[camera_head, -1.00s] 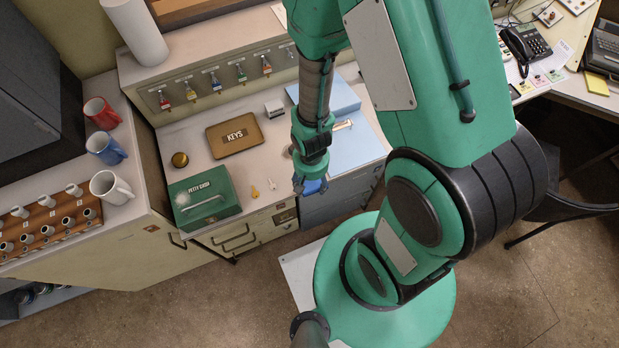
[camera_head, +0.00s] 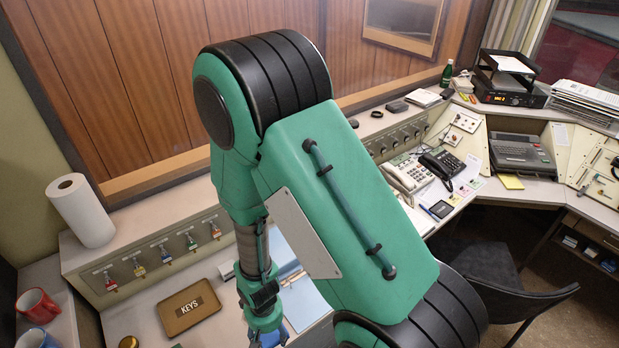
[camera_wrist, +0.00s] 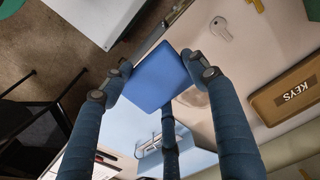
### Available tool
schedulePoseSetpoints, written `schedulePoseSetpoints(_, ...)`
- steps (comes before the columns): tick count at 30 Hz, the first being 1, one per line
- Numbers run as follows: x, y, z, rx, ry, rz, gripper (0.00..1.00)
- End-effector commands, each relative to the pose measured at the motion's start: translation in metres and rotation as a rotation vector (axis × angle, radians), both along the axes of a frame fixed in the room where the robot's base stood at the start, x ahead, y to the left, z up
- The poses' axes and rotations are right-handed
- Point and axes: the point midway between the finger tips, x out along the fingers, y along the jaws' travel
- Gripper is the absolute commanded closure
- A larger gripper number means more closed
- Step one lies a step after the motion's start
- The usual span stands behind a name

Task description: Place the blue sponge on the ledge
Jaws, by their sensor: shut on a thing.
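The blue sponge (camera_wrist: 157,78) is between the fingertips of my gripper (camera_wrist: 160,75) in the wrist view. The fingers are shut on its two sides. In the head view my gripper (camera_head: 267,336) hangs at the bottom edge, over the front of the counter, and only a little blue shows there. The ledge (camera_head: 150,232) is the raised shelf along the wood-panelled wall, above the row of hanging keys. My gripper is in front of the ledge and apart from it. My arm hides the middle of the ledge.
A paper towel roll (camera_head: 82,210) stands at the ledge's left end. Small dark items and a green bottle (camera_head: 447,74) are farther right. The ledge beside the roll looks bare. A KEYS box (camera_head: 189,307) lies on the counter; a red mug (camera_head: 37,304) stands left.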

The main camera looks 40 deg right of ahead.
Motion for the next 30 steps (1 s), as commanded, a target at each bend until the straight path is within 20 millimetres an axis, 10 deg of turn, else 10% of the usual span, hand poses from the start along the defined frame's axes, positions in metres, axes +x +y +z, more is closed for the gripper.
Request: schedulePoseSetpoints(30, 0.329, 0.048, 0.206, 0.001, -0.002, -0.196, 0.61)
